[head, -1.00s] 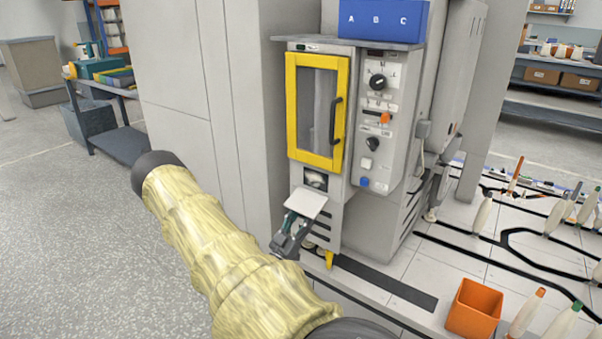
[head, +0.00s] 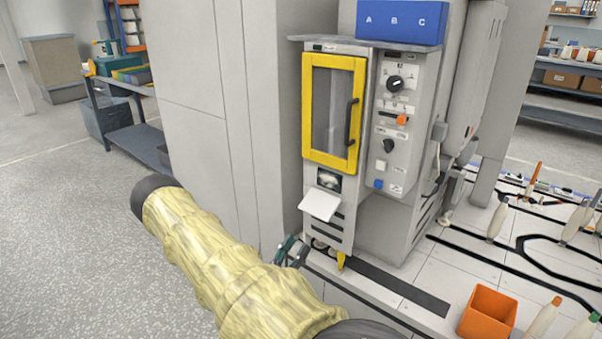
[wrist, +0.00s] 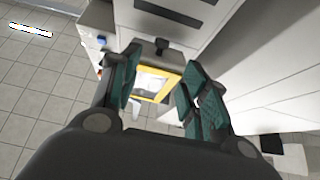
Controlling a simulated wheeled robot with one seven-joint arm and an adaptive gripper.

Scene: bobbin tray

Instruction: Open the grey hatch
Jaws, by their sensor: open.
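The grey hatch (head: 320,204) is a pale flap low on the front of the machine, under the yellow-framed door (head: 333,110). It is tilted outward and down, and a dark opening (head: 328,181) shows above it. My gripper (head: 292,250) is below and to the left of the flap, apart from it, and partly hidden behind my arm. In the wrist view my gripper (wrist: 160,95) has its two green-padded fingers spread with nothing held. A pale patch with a yellow edge shows beyond them; I cannot tell if the patch is the flap.
A control panel (head: 395,125) with knobs is right of the door, and a blue A B C box (head: 402,20) sits on top. An orange bin (head: 487,311) and several bobbins stand on the deck at right. Open floor (head: 70,230) lies to the left.

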